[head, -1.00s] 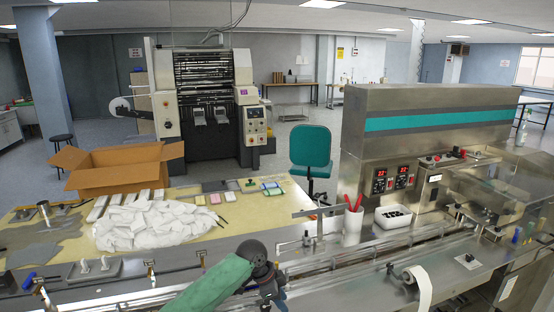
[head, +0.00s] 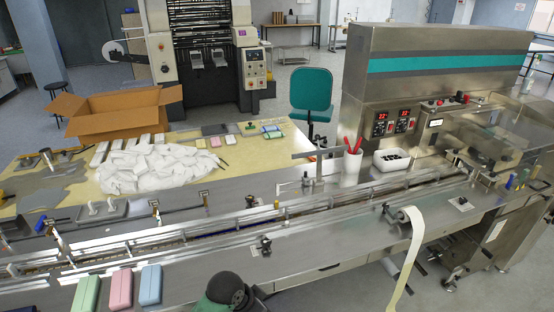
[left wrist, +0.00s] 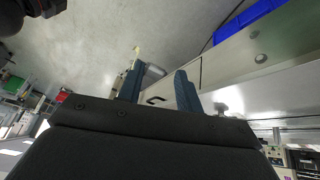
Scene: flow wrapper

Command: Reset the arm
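In the head view only a dark round joint and a bit of green cover of my arm show at the bottom edge, and no gripper is visible there. In the left wrist view my left gripper (left wrist: 159,84) has its two blue fingers spread apart, and I see nothing held between them. Beyond the fingers are a grey surface and a metal panel edge. My right gripper is in no view.
The metal flow wrapper (head: 430,95) and its long infeed rail (head: 330,205) cross the view. Green (head: 86,293), pink (head: 119,289) and blue (head: 150,285) bars lie at the front left. A cardboard box (head: 115,115) and a white pile (head: 155,165) stand behind.

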